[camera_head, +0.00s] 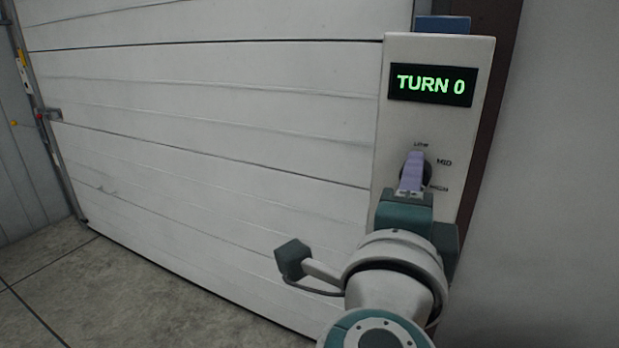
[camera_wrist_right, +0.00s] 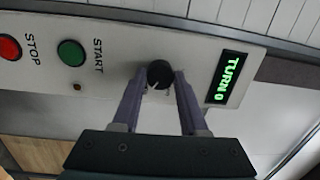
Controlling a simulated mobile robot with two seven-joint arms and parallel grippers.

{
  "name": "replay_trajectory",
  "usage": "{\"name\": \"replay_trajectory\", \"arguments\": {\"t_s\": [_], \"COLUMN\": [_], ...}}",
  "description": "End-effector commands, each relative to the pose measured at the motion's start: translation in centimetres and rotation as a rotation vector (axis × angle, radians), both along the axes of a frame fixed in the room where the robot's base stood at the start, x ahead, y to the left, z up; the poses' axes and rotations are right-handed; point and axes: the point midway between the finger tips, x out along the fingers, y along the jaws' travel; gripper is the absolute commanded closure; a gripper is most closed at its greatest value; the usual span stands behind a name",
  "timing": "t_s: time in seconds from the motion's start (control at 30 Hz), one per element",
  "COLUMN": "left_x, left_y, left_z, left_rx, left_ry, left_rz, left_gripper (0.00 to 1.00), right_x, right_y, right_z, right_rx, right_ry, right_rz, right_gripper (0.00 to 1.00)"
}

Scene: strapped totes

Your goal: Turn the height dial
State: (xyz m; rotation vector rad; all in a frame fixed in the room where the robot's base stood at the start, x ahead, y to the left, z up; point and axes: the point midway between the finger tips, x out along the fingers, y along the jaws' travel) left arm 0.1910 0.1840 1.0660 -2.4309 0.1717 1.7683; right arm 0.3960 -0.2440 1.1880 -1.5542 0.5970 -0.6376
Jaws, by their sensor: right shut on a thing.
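The height dial (camera_head: 427,171) is a small dark round knob on a pale control panel (camera_head: 440,128) at the right of the head view. The labels LOW and MID stand around it; a third label at lower right is too small to read surely. My right gripper (camera_head: 411,171) has its purple fingers at the dial and partly hides it. In the right wrist view the dial (camera_wrist_right: 159,75) sits between the two fingertips, shut on it. A light pointer mark shows on its face. My left gripper is not in view.
A green-lit display (camera_head: 431,85) above the dial reads TURN 0. The right wrist view shows a green START button (camera_wrist_right: 71,53) and a red STOP button (camera_wrist_right: 9,47) on the panel. A white sectional door (camera_head: 210,120) fills the left; the grey floor is clear.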

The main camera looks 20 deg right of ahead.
Motion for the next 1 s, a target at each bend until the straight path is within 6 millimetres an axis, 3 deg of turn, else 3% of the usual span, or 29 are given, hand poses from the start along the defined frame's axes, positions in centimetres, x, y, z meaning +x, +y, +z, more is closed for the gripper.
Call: {"name": "replay_trajectory", "arguments": {"t_s": [0.07,0.1,0.33,0.67,1.0], "left_x": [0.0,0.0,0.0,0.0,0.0], "left_y": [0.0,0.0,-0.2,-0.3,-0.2], "left_z": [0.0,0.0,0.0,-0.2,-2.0], "left_rx": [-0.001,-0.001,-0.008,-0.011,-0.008], "left_ry": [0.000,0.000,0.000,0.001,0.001], "left_rz": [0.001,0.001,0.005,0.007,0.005], "left_gripper": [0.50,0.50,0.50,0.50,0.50], "right_x": [0.0,0.0,0.0,-0.4,-5.0], "right_y": [0.0,0.0,0.0,0.5,4.9], "right_z": [0.0,0.0,0.0,-0.2,-0.8], "right_rx": [0.001,0.001,0.001,0.003,0.005], "right_ry": [-0.001,-0.001,-0.001,0.001,0.004], "right_rz": [0.000,0.000,0.000,0.001,0.000], "right_gripper": [1.00,0.53,0.27,0.27,0.27]}}
